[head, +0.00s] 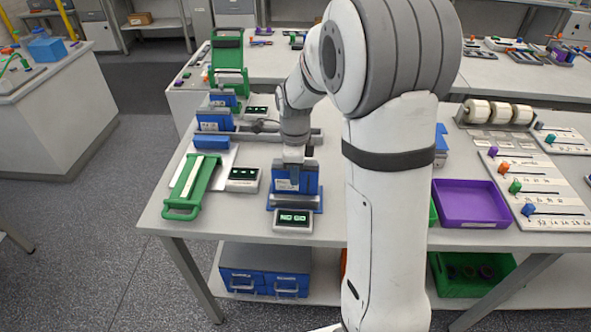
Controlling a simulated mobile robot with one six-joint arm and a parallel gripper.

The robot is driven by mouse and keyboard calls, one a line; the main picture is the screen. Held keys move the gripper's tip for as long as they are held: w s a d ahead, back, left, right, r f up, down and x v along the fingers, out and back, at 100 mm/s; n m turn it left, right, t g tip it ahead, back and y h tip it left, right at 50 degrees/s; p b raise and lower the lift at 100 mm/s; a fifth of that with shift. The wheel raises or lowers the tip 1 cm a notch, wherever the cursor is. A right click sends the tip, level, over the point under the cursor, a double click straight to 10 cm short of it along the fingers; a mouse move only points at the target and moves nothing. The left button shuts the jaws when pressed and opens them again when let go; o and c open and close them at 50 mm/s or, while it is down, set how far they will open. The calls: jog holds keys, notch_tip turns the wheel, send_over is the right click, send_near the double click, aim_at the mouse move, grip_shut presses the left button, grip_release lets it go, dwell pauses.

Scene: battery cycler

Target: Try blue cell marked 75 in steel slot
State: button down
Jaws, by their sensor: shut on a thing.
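My gripper (294,158) points down at the near middle of the table, shut on a blue block-shaped cell (295,180) with a pale label. The mark on the label is too small to read. The cell is upright, at a low blue and grey base (296,202) that looks like a slot. I cannot tell how deep it sits, or whether this slot is the steel one. A small display (293,219) in front of the base shows green text that looks like "NO GO". My arm hides part of the table to the right.
More blue blocks (214,121) stand at the left, with other displays (243,176) near. A green-handled tool (190,187) lies on the left. A purple tray (468,204) and white boards with coloured knobs (540,205) are on the right. Blue drawers (265,270) are below.

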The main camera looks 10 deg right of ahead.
jog(key=shift+r, duration=0.1)
jog(key=shift+r+p, duration=3.15)
jog(key=shift+r, duration=1.3)
jog(key=shift+f, duration=0.1)
